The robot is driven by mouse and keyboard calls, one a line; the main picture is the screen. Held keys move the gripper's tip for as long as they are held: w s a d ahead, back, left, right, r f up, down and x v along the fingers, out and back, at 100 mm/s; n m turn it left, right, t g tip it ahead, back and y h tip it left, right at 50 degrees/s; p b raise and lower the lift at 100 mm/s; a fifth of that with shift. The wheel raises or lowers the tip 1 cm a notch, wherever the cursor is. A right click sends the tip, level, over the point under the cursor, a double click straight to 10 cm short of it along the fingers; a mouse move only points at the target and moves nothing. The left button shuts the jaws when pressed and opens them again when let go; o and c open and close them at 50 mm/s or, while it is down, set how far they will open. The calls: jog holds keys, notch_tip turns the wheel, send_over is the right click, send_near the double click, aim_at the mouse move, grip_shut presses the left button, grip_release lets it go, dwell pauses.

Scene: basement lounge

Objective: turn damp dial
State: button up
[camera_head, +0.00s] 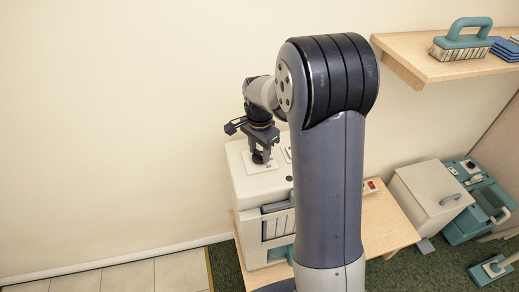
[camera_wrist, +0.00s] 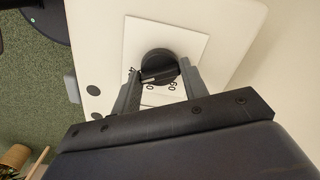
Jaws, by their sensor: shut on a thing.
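The damp dial (camera_wrist: 158,62) is a round black knob with a raised grip bar, on a white plate (camera_wrist: 190,40) printed with numbers. In the wrist view my gripper (camera_wrist: 160,71) has one finger on each side of the knob and is shut on it. In the head view my gripper (camera_head: 261,150) points down at the top of a white, box-shaped machine (camera_head: 243,184). The knob is mostly hidden there by the fingers. Part of the number scale is hidden by the knob and fingers.
The machine stands on a low wooden bench (camera_head: 385,228) against the wall. A wooden shelf (camera_head: 425,66) with a teal brush (camera_head: 462,40) is at the upper right. A white bin (camera_head: 428,195) and a teal case (camera_head: 480,200) stand at right. Floor at left is clear.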

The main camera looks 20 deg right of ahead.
aim_at(259, 153)
jog(key=o, duration=1)
jog(key=shift+c, duration=0.2)
notch_tip(259, 153, up, 11)
jog(key=shift+f, duration=0.15)
notch_tip(259, 153, down, 11)
jog(key=shift+r, duration=0.1)
jog(key=shift+n, duration=0.3)
